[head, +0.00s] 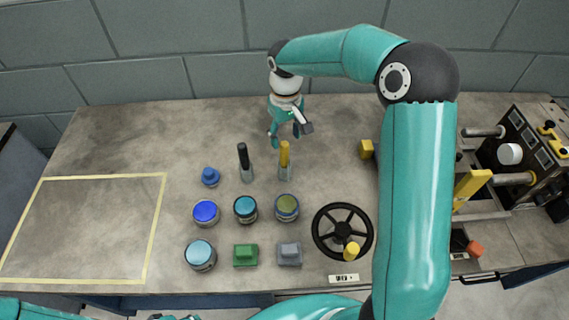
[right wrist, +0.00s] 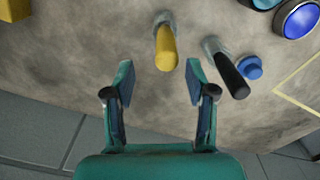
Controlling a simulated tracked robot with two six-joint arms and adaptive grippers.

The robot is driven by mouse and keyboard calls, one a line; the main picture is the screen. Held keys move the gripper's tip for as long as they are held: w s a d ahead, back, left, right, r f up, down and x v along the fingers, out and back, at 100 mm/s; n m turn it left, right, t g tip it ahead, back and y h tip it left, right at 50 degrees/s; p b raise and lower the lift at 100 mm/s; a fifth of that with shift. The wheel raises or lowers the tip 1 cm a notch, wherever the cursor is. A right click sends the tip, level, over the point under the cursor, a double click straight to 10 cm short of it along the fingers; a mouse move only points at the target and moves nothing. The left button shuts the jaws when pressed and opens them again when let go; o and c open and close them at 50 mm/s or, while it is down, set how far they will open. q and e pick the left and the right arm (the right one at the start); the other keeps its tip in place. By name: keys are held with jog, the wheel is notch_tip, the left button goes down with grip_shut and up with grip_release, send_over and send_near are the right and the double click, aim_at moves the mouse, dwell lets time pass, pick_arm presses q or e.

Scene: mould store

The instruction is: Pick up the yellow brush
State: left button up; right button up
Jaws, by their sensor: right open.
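The yellow brush (head: 285,154) stands upright on the bench, its yellow handle up and its grey lower end on the bench top. It also shows in the right wrist view (right wrist: 166,50), just beyond and between the fingertips. My right gripper (head: 287,138) is open and empty, behind the brush on the wall side. In the right wrist view the two fingers (right wrist: 159,75) are spread, and the brush is apart from them. A black-handled brush (head: 244,158) stands close to the left of the yellow one. My left gripper is not clearly visible.
Several jars stand in front of the brushes, including a green-lidded jar (head: 287,206) and a teal-lidded jar (head: 245,208). A small blue object (head: 210,176) is left of the black brush. A black handwheel (head: 343,230) lies right. A yellow-taped area (head: 80,230) at left is empty.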

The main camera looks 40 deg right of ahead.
aim_at(285, 154)
jog(key=shift+s+a+f+p, duration=0.1)
jog(key=shift+a+f+p, duration=0.05)
jog(key=shift+f, duration=1.05)
jog(key=shift+s+a+f+p, duration=0.1)
jog(key=shift+f+p, duration=0.1)
jog(key=shift+f, duration=0.95)
jog(key=shift+s+a+f+p, duration=0.1)
jog(key=shift+a+f+p, duration=0.05)
jog(key=shift+f, duration=1.05)
grip_shut()
jog(key=shift+r, duration=0.2)
notch_tip(285, 154, up, 20)
